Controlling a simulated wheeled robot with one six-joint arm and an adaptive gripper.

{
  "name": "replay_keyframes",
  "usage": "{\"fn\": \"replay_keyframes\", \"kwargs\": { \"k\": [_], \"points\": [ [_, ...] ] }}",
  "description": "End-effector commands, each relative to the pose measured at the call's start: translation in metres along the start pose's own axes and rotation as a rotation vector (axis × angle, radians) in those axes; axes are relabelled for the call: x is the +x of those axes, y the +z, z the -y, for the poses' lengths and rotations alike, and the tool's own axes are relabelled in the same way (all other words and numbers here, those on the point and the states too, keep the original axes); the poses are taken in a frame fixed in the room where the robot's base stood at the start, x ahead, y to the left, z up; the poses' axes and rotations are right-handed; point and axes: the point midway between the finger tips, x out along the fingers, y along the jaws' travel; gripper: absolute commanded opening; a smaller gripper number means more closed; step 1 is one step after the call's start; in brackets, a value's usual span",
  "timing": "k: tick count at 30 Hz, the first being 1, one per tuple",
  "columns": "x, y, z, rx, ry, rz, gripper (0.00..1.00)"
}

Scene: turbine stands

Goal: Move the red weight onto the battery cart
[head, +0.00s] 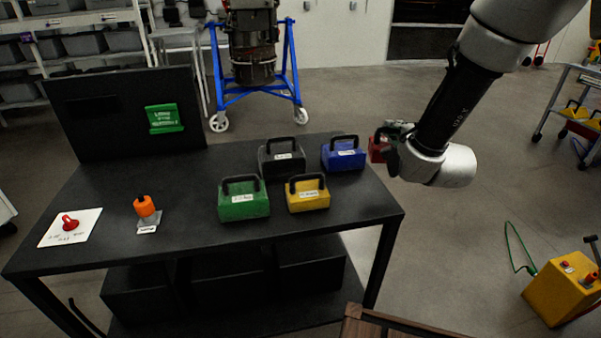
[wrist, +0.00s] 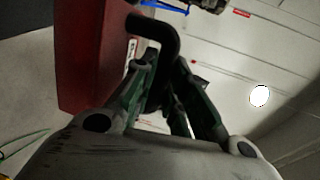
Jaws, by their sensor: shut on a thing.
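The red weight (head: 377,151) is off the right end of the black table, partly hidden behind my gripper (head: 393,153). In the wrist view the red weight (wrist: 88,55) fills the upper left, with its black handle (wrist: 158,30) reaching between the fingers. My gripper (wrist: 168,92) is shut on that handle and holds the weight in the air. A yellow box-shaped unit (head: 560,292) with a red knob, a handle and a green cable stands on the floor at lower right. I cannot tell for sure whether it is the battery cart.
The black table (head: 180,245) bears green (head: 243,207), yellow (head: 308,202), black (head: 281,165) and blue (head: 343,159) weights. A grey trolley (head: 556,105) stands at far right. A wooden edge (head: 395,324) is at bottom. The floor between table and yellow unit is clear.

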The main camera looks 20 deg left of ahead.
Motion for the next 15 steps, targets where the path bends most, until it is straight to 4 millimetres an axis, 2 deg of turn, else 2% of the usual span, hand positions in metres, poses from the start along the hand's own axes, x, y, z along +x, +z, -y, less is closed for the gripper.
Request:
{"fn": "replay_keyframes", "kwargs": {
  "k": [1, 3, 6, 9, 11, 15],
  "points": [
    [0.001, 0.028, 0.0, -0.013, 0.001, 0.061, 0.0],
    [0.001, 0.061, 0.0, -0.028, 0.005, 0.135, 0.0],
    [-0.001, 0.095, -0.001, -0.045, 0.009, 0.21, 0.0],
    [-0.003, 0.114, -0.003, -0.056, 0.011, 0.253, 0.0],
    [-0.003, 0.119, -0.008, -0.059, 0.014, 0.265, 0.0],
    [0.002, 0.121, -0.034, -0.061, 0.017, 0.272, 0.0]
  ]
}}
